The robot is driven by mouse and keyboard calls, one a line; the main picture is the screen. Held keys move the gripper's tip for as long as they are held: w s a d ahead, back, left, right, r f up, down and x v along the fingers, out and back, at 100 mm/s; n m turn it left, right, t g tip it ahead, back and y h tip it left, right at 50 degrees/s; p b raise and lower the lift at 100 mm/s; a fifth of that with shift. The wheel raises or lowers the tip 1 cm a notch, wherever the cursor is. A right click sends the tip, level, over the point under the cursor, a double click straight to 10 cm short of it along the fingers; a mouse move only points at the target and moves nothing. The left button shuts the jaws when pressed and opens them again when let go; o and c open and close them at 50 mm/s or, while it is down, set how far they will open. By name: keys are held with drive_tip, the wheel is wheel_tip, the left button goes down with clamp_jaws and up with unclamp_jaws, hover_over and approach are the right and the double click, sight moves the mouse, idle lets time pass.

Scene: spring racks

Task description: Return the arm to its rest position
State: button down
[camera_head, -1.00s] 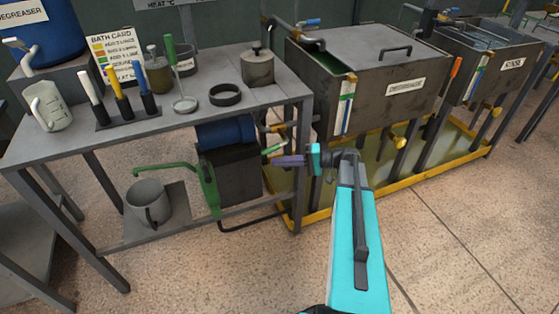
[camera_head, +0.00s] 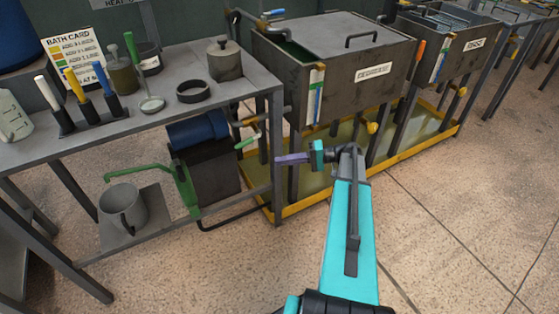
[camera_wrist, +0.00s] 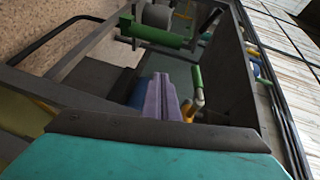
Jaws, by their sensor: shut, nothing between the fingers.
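My gripper (camera_head: 280,160) is at the end of my teal arm, in the middle of the head view. Its purple fingers are together and hold nothing. They point left toward the right end of the grey workbench (camera_head: 262,82). In the wrist view my gripper (camera_wrist: 162,80) shows beyond the teal and dark band at the bottom. The blue motor-like cylinder (camera_head: 197,134) with a dark block (camera_head: 212,172) stands on the lower shelf, left of the fingers. The picture does not settle the exact gap between the fingers and the bench leg.
A steel tank (camera_head: 345,90) stands behind my arm, with a yellow-rimmed tray (camera_head: 330,189) beneath. A second tank (camera_head: 456,62) is at its right. A grey mug (camera_head: 122,208) and green lever (camera_head: 140,169) are at the lower shelf. Floor (camera_head: 450,220) at right is clear.

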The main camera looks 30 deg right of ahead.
idle(0.4)
drive_tip(key=s+a+f+g+h, duration=0.2)
drive_tip(key=s+a+f+g, duration=0.25)
drive_tip(key=a+f, duration=0.65)
drive_tip(key=s+a+f+g+h, duration=0.2)
drive_tip(key=s+a+f+g, duration=0.25)
drive_tip(key=a+f, duration=0.65)
drive_tip(key=s+a+f+n+g+h, duration=0.25)
drive_tip(key=s+f+h, duration=0.3)
drive_tip(key=s, duration=0.55)
drive_tip(key=s+a+f+n+g+h, duration=0.25)
drive_tip(key=s+f+h, duration=0.35)
drive_tip(key=s, duration=0.4)
wheel_tip(320, 180, up, 12)
drive_tip(key=s+y+p, duration=0.1)
drive_tip(key=p, duration=1.1)
drive_tip(key=shift+s+a+y, duration=0.15)
drive_tip(key=shift+s+y, duration=0.15)
drive_tip(key=shift+y, duration=0.05)
drive_tip(key=shift+s, duration=0.1)
